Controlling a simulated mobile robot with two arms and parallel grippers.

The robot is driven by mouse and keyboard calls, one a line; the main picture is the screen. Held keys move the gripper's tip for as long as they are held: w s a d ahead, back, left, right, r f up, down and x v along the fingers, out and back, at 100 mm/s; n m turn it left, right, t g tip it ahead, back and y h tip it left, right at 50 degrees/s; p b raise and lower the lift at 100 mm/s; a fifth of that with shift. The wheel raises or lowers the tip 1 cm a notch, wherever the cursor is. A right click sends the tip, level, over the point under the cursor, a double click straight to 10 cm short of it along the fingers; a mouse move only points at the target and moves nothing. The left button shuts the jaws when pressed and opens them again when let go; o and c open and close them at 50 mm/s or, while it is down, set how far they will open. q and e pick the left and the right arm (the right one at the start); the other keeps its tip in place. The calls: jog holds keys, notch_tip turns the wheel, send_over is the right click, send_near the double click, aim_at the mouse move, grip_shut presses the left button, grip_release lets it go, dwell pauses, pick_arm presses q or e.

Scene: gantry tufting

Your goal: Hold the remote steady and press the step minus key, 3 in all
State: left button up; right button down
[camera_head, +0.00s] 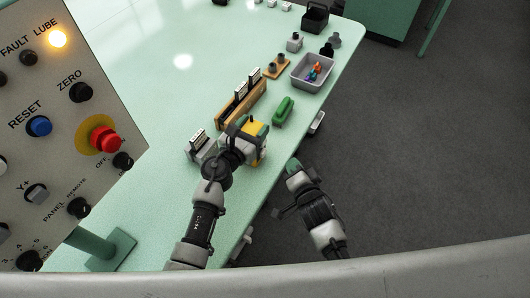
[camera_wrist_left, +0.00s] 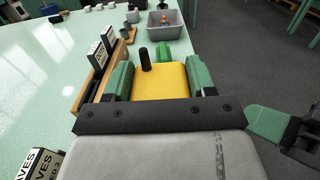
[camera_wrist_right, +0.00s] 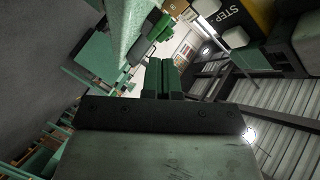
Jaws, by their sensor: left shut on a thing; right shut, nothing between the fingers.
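The remote (camera_head: 256,128) is yellow and black, held above the front edge of the table. My left gripper (camera_head: 250,138) is shut on it. In the left wrist view the yellow remote (camera_wrist_left: 172,82) sits between the two green fingers, with a black stub rising from it. In the right wrist view a remote face (camera_wrist_right: 262,14) shows at the top right, with a "STEP" label partly cut off and pale keys (camera_wrist_right: 235,38) beside it. My right gripper (camera_head: 293,168) is shut and empty, to the right of the remote and apart from it. Its closed fingers (camera_wrist_right: 162,78) point up in its own view.
A panel (camera_head: 60,130) with a red button and knobs stands at the left. On the table are a wooden rack (camera_head: 240,105), a green object (camera_head: 283,111) and a grey tray (camera_head: 313,70) with small coloured pieces. The floor right of the table is clear.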

aim_at(263, 153)
dwell(0.6)
jog(key=s+d, duration=0.2)
jog(key=d, duration=0.1)
jog(key=shift+s+d, duration=0.1)
jog(key=shift+d, duration=0.05)
jog(key=shift+w+a, duration=0.85)
jog(key=shift+a, duration=0.4)
jog(key=shift+w+a, duration=0.8)
jog(key=shift+a, duration=0.45)
jog(key=shift+w+a, duration=0.85)
jog(key=shift+a, duration=0.4)
jog(key=shift+w+a, duration=0.1)
jog(key=shift+w+a, duration=0.15)
jog(key=shift+a, duration=0.1)
jog(key=shift+w+a, duration=0.35)
jog(key=shift+a, duration=0.25)
jog(key=shift+s, duration=0.1)
dwell(0.7)
